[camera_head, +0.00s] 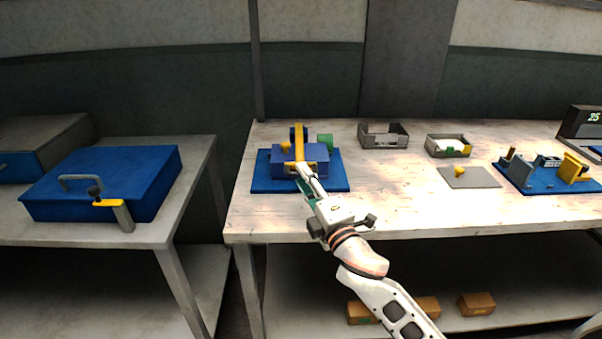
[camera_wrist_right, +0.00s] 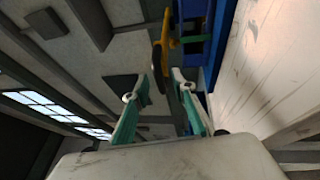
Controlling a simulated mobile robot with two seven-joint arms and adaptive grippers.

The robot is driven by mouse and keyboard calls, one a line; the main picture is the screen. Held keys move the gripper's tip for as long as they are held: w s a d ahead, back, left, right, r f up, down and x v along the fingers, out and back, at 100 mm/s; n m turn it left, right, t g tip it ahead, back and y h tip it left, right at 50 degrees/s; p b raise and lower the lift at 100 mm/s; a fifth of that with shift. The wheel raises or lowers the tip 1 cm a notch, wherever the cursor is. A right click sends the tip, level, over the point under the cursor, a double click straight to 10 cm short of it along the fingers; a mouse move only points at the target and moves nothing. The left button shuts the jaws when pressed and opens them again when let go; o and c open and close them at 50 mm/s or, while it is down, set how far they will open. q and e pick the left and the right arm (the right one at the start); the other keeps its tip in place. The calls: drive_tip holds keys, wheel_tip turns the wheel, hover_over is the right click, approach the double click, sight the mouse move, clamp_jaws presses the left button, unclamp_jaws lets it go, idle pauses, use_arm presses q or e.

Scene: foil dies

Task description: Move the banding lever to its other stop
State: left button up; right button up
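A blue machine (camera_head: 315,152) stands on a blue base plate (camera_head: 262,182) at the left of the pale table. An upright yellow bar, which looks like the banding lever (camera_head: 299,140), rises at its middle, with a yellow knob (camera_head: 285,148) beside it. My right gripper (camera_head: 302,170) reaches to the front of this machine. In the right wrist view its green fingers (camera_wrist_right: 160,85) are spread apart, with a yellow part (camera_wrist_right: 165,42) with a dark end just beyond the tips. I cannot tell whether a finger touches it. My left gripper is not in view.
A blue case (camera_head: 110,175) with a yellow-handled clamp (camera_head: 107,203) is on the grey bench at left. Grey trays (camera_head: 383,140), a grey plate with a yellow knob (camera_head: 470,178) and another blue-based fixture (camera_head: 545,182) are to the right. The table's front middle is clear.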

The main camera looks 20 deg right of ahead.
drive_tip(key=shift+w+a+r, duration=0.15)
drive_tip(key=shift+w, duration=0.9)
clamp_jaws()
